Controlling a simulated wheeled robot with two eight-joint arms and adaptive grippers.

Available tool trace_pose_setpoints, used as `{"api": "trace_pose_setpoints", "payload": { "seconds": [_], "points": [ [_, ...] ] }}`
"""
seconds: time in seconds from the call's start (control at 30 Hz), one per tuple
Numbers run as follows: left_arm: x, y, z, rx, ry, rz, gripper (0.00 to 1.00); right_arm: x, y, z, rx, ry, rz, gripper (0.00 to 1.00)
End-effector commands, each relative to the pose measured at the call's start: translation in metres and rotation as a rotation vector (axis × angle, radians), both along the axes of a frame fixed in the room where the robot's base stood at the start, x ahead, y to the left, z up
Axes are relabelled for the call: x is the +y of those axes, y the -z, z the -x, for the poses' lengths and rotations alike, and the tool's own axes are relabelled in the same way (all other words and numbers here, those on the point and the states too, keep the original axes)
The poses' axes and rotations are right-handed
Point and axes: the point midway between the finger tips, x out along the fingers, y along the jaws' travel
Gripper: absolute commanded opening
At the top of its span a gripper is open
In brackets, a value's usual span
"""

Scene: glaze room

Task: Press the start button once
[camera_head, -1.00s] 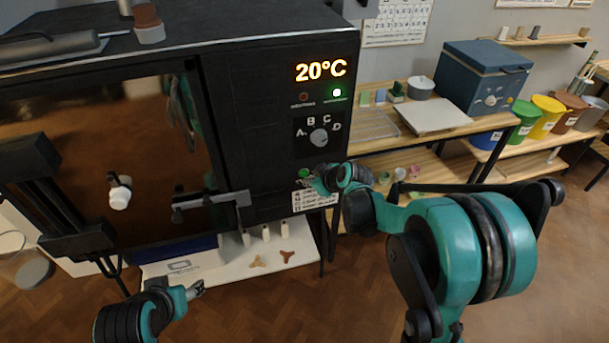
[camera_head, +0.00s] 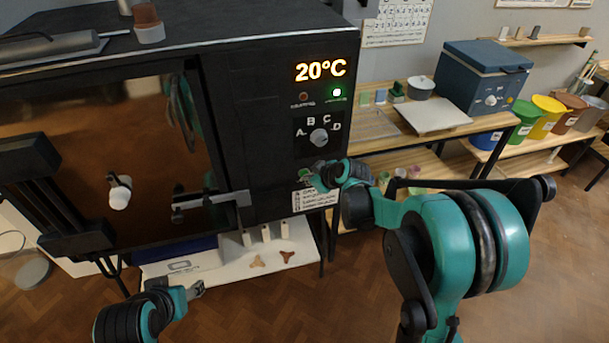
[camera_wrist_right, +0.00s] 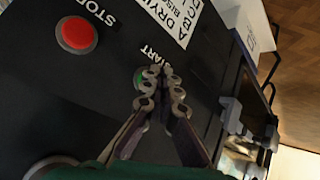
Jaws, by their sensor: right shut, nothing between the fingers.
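The green start button (camera_wrist_right: 139,78) is beside the word START on the black kiln panel. In the wrist view it is mostly hidden behind the fingertips of my right gripper (camera_wrist_right: 157,76). These fingers are closed and empty, their tips over the button; I cannot tell whether they touch it. In the head view my right gripper (camera_head: 316,177) is at the lower panel, and a bit of the green button (camera_head: 304,171) shows next to it. The red STOP button (camera_wrist_right: 76,35) is clear of the fingers. My left gripper (camera_head: 196,290) hangs low at the left, too small to read.
The kiln's display (camera_head: 320,70) reads 20°C, with a lit green lamp (camera_head: 337,93) below it. A dial (camera_head: 319,137) marked A to D is above the button. A wooden shelf unit (camera_head: 410,150) stands to the right.

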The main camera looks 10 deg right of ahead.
Motion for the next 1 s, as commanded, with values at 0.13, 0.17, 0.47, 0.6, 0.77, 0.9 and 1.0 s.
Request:
{"api": "trace_pose_setpoints", "payload": {
  "seconds": [0.13, 0.17, 0.47, 0.6, 0.77, 0.9, 1.0],
  "points": [
    [0.0, 0.0, 0.0, 0.0, 0.0, 0.0, 0.57, 0.0, 0.0, -0.002, 0.0, 0.0, 0.0, 0.0],
    [0.0, 0.0, 0.0, 0.0, 0.0, 0.0, 0.57, 0.0, 0.0, -0.002, 0.0, 0.0, 0.0, 0.0],
    [0.0, 0.0, 0.0, 0.0, 0.0, 0.0, 0.57, 0.0, 0.0, -0.004, 0.0, 0.0, 0.0, 0.0],
    [0.0, 0.0, 0.0, 0.0, 0.0, 0.0, 0.57, 0.0, 0.0, -0.004, 0.0, 0.0, 0.0, 0.0],
    [0.0, 0.0, 0.0, 0.0, 0.0, 0.0, 0.57, 0.0, 0.0, 0.0, 0.0, 0.0, 0.0, 0.0],
    [0.0, 0.0, 0.0, 0.0, 0.0, 0.0, 0.57, 0.0, 0.0, 0.007, 0.0, 0.0, 0.0, 0.0],
    [0.0, 0.0, 0.0, 0.0, 0.0, 0.0, 0.57, 0.0, 0.0, 0.012, 0.0, 0.0, 0.0, 0.0]
  ]
}}
